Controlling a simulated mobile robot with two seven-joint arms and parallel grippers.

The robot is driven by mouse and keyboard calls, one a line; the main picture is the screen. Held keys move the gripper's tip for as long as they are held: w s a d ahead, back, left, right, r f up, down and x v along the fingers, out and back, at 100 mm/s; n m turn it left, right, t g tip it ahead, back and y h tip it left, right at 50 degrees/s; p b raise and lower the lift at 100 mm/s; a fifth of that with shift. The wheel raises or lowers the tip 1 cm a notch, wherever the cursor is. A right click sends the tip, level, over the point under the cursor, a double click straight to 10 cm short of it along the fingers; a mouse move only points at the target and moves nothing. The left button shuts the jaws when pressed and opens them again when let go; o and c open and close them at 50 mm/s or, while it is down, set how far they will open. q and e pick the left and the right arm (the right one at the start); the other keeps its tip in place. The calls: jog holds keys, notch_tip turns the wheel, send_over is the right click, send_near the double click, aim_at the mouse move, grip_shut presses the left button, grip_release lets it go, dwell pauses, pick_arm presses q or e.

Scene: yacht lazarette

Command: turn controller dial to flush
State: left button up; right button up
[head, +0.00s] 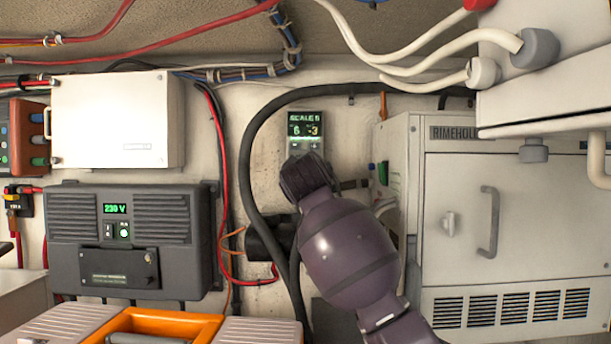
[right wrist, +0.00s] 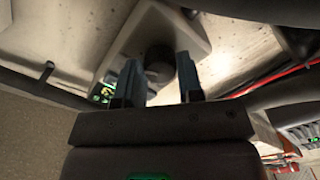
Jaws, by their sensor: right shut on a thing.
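The controller (head: 304,120) is a small grey panel on the back wall with a lit green screen, which seems to read "SCALE 5" above two small figures. In the right wrist view its pale housing (right wrist: 185,22) carries a dark round dial (right wrist: 157,58). My right gripper (right wrist: 158,69) has a finger on each side of the dial and is shut on it. In the head view my right wrist covers the dial and the panel's lower part, so the dial's setting cannot be read. My left gripper is in neither view.
A black hose (head: 246,150) arches over and beside the controller. A white cabinet (head: 520,220) stands close on the right. A dark inverter unit (head: 130,235) and a white box (head: 115,118) are on the left. An orange toolbox (head: 165,325) is at the bottom.

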jog(key=shift+f+m, duration=0.1)
jog(key=shift+m, duration=0.2)
jog(key=o, duration=0.9)
jog(key=shift+s+b, duration=1.2)
jog(key=shift+s, duration=4.2)
